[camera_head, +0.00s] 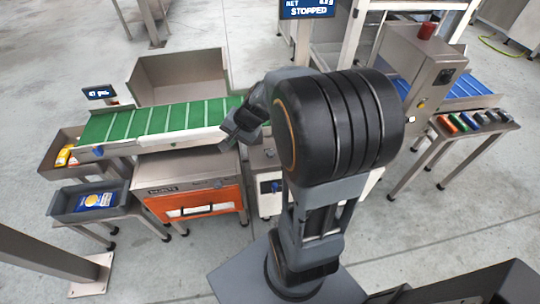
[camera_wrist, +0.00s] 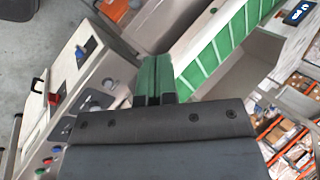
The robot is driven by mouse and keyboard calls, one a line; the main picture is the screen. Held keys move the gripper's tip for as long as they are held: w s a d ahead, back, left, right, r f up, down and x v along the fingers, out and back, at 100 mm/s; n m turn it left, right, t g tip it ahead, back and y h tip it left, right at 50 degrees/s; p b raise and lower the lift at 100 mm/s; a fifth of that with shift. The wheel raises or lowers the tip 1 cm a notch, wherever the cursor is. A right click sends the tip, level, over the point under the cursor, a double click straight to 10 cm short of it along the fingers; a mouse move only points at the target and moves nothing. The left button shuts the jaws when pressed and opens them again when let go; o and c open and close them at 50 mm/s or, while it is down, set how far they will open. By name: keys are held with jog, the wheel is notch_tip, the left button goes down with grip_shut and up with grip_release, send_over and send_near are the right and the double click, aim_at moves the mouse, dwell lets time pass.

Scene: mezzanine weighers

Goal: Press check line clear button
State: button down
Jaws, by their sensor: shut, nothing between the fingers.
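My gripper (camera_head: 240,125) is shut and empty, held over the right end of the green conveyor belt (camera_head: 160,121). In the wrist view the closed fingers (camera_wrist: 155,92) point towards the belt (camera_wrist: 222,48). No label can be read, so I cannot tell which is the check line clear button. The fingers are apart from these controls.
A screen (camera_head: 308,8) reads STOPPED. Left stand a bin with packets (camera_head: 52,152) and a grey tray with a blue pack (camera_head: 63,205). An orange-fronted cabinet (camera_head: 190,203) sits under the belt. A grey cabinet with a red beacon (camera_head: 426,31) stands right.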

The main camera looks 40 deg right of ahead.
jog(key=w+d+f+m+t+h, duration=0.1)
jog(key=w+d+f+m+t, duration=0.1)
jog(key=d+f+m, duration=0.4)
jog(key=w+d+f+m+t+h+b, duration=0.1)
jog(key=w+d+f+m+t, duration=0.1)
jog(key=d+f+m, duration=0.5)
jog(key=w+d+f, duration=0.1)
jog(key=d, duration=0.4)
jog(key=shift+w+d+m, duration=0.25)
jog(key=shift+w+m, duration=0.05)
jog(key=b, duration=0.5)
send_over(270, 154)
notch_tip(270, 154, down, 8)
jog(key=shift+r, duration=0.2)
jog(key=shift+s+f+b, duration=0.1)
jog(key=shift+f+b, duration=0.45)
jog(key=shift+b, duration=0.3)
jog(key=shift+f+b, duration=0.85)
jog(key=shift+b, duration=0.4)
dwell(0.8)
jog(key=shift+r, duration=0.15)
jog(key=shift+r+p, duration=0.5)
jog(key=shift+r, duration=0.2)
